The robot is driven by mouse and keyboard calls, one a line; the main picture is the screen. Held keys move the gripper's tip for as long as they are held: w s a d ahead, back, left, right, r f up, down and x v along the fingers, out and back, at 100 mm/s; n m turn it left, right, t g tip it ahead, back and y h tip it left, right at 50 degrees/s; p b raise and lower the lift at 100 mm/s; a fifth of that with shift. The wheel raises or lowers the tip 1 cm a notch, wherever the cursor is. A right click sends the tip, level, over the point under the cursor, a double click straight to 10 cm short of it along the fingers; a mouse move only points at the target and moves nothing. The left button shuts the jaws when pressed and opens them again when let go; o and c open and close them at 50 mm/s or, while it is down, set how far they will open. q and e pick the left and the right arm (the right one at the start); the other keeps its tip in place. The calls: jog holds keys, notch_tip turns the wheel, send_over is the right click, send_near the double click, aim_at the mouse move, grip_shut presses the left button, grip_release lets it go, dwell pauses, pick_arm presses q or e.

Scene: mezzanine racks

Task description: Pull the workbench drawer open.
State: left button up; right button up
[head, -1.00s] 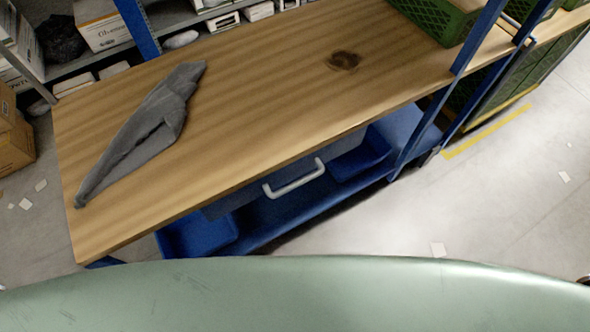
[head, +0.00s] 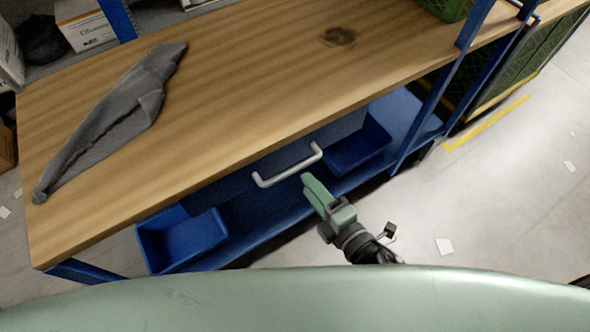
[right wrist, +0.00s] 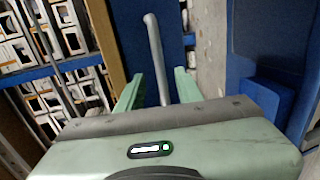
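The workbench (head: 225,100) has a wooden top on a blue frame. Its drawer (head: 240,182) has a dark blue-grey front just under the top's near edge. A pale bar handle (head: 288,166) stands out from that front. My right gripper (head: 308,182) is just right of and below the handle, its green fingers pointing at the drawer. In the right wrist view my right gripper (right wrist: 159,76) is open, and the handle (right wrist: 155,50) lies lengthwise between its fingers, its near end reaching the gap. I cannot tell whether they touch. My left gripper is not in view.
A grey cloth (head: 115,110) lies on the bench top. Blue bins (head: 185,238) sit on the lower shelf under the drawer. A blue upright (head: 440,95) stands right of the drawer, with a green crate (head: 440,8) behind. The floor in front is mostly clear.

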aim_at(295, 167)
jog(key=p+x, duration=0.1)
jog(key=x, duration=0.6)
jog(key=shift+w+a, duration=0.15)
jog(key=shift+w, duration=0.1)
grip_shut()
dwell(1.1)
